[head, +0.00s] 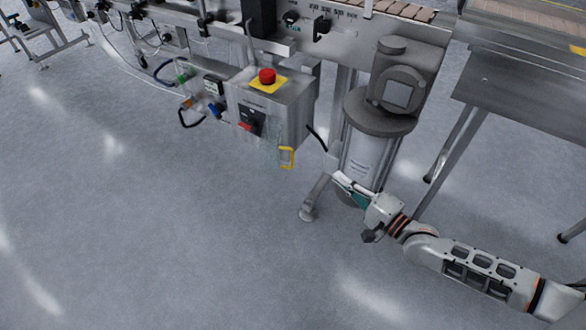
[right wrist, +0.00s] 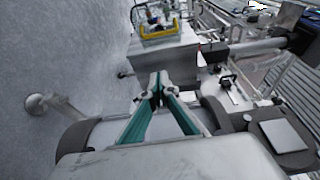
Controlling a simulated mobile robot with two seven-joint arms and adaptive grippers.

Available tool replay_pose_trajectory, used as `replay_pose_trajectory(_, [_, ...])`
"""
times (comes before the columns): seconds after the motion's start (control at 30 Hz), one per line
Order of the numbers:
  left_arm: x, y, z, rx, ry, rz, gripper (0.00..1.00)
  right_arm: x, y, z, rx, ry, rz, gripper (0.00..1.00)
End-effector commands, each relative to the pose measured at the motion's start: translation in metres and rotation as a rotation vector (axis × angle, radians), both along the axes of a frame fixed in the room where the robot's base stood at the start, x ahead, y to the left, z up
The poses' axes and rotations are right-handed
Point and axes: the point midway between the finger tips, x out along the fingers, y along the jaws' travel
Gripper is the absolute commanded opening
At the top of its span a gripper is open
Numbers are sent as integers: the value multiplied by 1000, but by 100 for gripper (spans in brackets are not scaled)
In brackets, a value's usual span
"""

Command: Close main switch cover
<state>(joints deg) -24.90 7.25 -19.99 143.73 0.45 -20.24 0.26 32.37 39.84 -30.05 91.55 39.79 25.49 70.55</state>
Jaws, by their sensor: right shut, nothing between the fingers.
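The main switch cover (head: 272,151) is a clear, faintly green panel with a yellow handle (head: 287,157). In the head view it stands out from the front of the grey control box (head: 292,108), so it looks swung open. The red main switch (head: 247,125) shows on the box front, to the left of the cover. My right gripper (head: 337,175) is shut and empty, to the right of and below the yellow handle, apart from it. My left gripper is out of view.
A red emergency button (head: 267,76) on a yellow plate tops the box. A grey motor on a cylinder (head: 362,150) stands close behind my right gripper. A conveyor frame (head: 350,25) runs above. The floor in front is clear.

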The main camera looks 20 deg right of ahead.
Motion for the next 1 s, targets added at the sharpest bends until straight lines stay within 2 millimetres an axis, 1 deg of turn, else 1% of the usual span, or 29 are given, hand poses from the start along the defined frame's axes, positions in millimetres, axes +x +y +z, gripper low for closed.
replay_pose_trajectory(0.17, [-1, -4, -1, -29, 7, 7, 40, 15, 3, 2, 11, -4, -3, 0])
replay_pose_trajectory(0.27, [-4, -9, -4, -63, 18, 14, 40, 29, 9, 1, 11, -2, -3, 0])
replay_pose_trajectory(0.5, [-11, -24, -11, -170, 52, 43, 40, 71, 25, -2, 11, 0, -3, 0])
replay_pose_trajectory(0.67, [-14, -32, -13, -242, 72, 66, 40, 97, 36, -2, 9, 0, -2, 0])
replay_pose_trajectory(0.7, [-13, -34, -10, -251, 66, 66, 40, 94, 45, -1, 12, 2, 0, 0])
replay_pose_trajectory(0.8, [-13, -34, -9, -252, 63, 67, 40, 93, 58, 1, 12, -1, -2, 0])
replay_pose_trajectory(0.9, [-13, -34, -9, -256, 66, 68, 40, 92, 67, 2, 11, -2, -1, 0])
replay_pose_trajectory(1.0, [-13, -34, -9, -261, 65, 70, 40, 91, 72, 2, 8, -4, -2, 0])
